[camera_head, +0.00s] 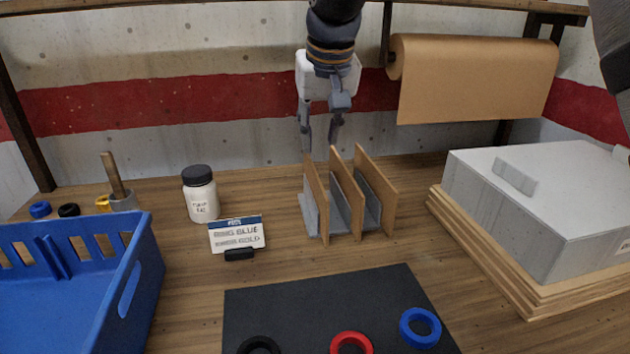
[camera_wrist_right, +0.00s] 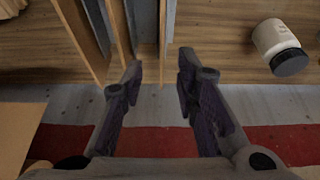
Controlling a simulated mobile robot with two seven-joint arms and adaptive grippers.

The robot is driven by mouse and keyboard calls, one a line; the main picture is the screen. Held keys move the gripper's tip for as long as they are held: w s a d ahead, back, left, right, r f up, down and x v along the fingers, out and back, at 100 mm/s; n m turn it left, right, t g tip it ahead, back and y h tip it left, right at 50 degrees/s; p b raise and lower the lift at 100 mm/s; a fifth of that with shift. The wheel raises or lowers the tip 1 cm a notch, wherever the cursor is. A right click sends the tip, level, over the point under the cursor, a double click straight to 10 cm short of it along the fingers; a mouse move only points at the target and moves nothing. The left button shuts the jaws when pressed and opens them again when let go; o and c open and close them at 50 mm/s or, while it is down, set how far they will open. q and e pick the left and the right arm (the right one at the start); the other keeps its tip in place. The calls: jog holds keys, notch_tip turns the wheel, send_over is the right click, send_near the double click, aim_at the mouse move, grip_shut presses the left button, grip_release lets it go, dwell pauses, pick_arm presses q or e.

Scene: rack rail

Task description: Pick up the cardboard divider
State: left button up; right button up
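Three upright tan cardboard dividers stand in a grey slotted rack (camera_head: 310,222) on the bench: the left divider (camera_head: 316,198), the middle divider (camera_head: 345,190) and the right divider (camera_head: 376,190). My right gripper (camera_head: 320,146) points down, open and empty, at the upper back edge of the left and middle dividers. In the right wrist view, its fingertips (camera_wrist_right: 160,77) are apart, and the thin edge of the left divider (camera_wrist_right: 168,30) lines up with the gap between them. I cannot tell how deep the fingers reach. My left gripper is not in view.
A white bottle (camera_head: 200,196) and a label stand (camera_head: 237,235) are left of the rack. A blue crate (camera_head: 140,290) is at the left front. A dark mat (camera_head: 300,300) with rings lies in front. A grey box (camera_head: 540,220) sits on boards at right. A paper roll (camera_head: 475,70) hangs behind.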

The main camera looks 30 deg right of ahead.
aim_at(315, 170)
jog(key=x, duration=0.5)
jog(key=shift+s+a+f, duration=0.1)
jog(key=shift+s+a, duration=0.05)
jog(key=shift+s, duration=0.15)
jog(key=x, duration=0.5)
jog(key=shift+a+b, duration=0.15)
jog(key=shift+b, duration=0.15)
jog(key=shift+w+f, duration=0.15)
jog(key=shift+f, duration=0.1)
jog(key=shift+r, duration=0.15)
jog(key=shift+c, duration=1.1)
grip_shut()
